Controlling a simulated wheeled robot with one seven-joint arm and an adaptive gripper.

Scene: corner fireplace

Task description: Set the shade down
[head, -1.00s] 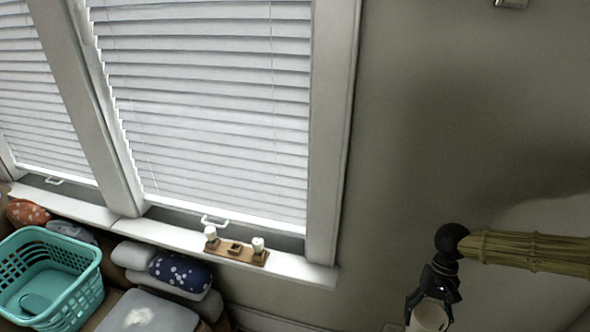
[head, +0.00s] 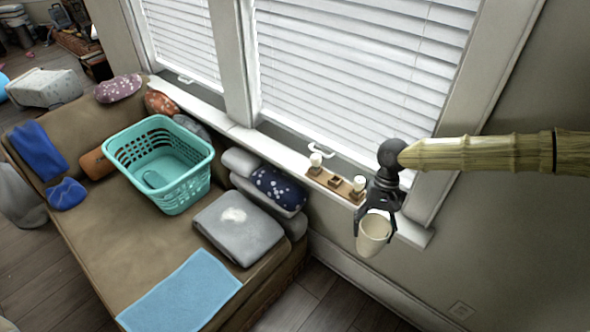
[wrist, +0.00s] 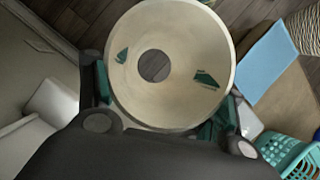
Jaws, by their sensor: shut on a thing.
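In the head view, a wooden fixture (head: 335,182) lies on the sill just left of my gripper. It carries a white shade at its left end and another at its right; its middle block is bare.
A brown couch (head: 90,235) stands below the window with a teal basket (head: 160,165), a grey cushion (head: 238,230), a dark spotted pillow (head: 278,190) and a blue cloth (head: 183,292). The window sill (head: 225,125) is narrow. Dark wood floor (head: 315,302) is bare at the front.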

